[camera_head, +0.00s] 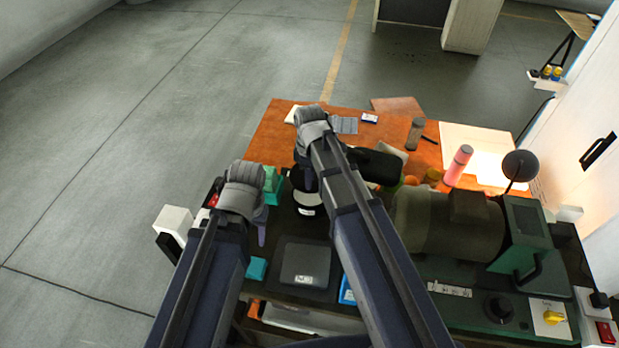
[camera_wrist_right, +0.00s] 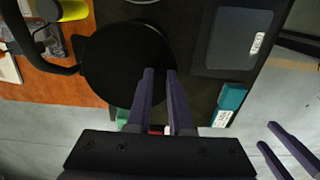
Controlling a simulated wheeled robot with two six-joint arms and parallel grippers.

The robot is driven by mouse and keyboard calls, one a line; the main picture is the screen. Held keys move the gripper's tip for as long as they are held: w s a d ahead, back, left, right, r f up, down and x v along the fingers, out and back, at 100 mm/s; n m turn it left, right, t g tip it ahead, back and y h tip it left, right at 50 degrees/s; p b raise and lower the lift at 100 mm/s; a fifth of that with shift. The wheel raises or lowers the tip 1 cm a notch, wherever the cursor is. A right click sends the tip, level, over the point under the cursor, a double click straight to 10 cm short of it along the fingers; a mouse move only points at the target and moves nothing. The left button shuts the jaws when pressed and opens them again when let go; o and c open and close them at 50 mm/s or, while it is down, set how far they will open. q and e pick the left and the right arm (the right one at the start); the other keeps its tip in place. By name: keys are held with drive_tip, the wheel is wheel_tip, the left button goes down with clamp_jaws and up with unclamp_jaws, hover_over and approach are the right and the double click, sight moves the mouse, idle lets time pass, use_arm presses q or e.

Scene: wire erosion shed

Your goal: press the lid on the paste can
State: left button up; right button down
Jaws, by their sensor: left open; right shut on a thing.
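A dark can with a white label (camera_head: 306,211) stands on the dark bench top in the head view, below my right gripper (camera_head: 308,172). In the right wrist view the black round lid (camera_wrist_right: 125,60) fills the upper middle. My right gripper (camera_wrist_right: 160,75) is shut on it, with both fingertips close together over the disc. The lid hides most of the can there, and I cannot tell whether they touch. My left gripper (camera_head: 262,228) is open and empty, left of the can. Its two fingers also show at the lower right of the right wrist view (camera_wrist_right: 290,148).
A black scale (camera_head: 305,264) lies in front of the can. Green blocks (camera_head: 272,184) stand close to its left. A black rounded object (camera_head: 376,165) and a large dark motor (camera_head: 448,222) stand to the right. The orange tabletop (camera_head: 272,135) is mostly bare at back left.

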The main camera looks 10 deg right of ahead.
use_arm(q)
drive_tip(key=shift+s+f, duration=0.1)
drive_tip(key=shift+s, duration=0.05)
use_arm(e)
drive_tip(key=shift+s, duration=0.1)
drive_tip(key=shift+f+b, duration=0.8)
use_arm(q)
wheel_tip(320, 180, down, 6)
drive_tip(key=b, duration=0.4)
drive_tip(key=shift+f+b, duration=0.1)
drive_tip(key=shift+b, duration=0.3)
use_arm(e)
wheel_tip(320, 180, down, 5)
drive_tip(key=shift+r, duration=0.15)
use_arm(q)
drive_tip(key=shift+f, duration=0.15)
idle(0.5)
use_arm(e)
drive_tip(key=shift+c, duration=1.3)
unclamp_jaws()
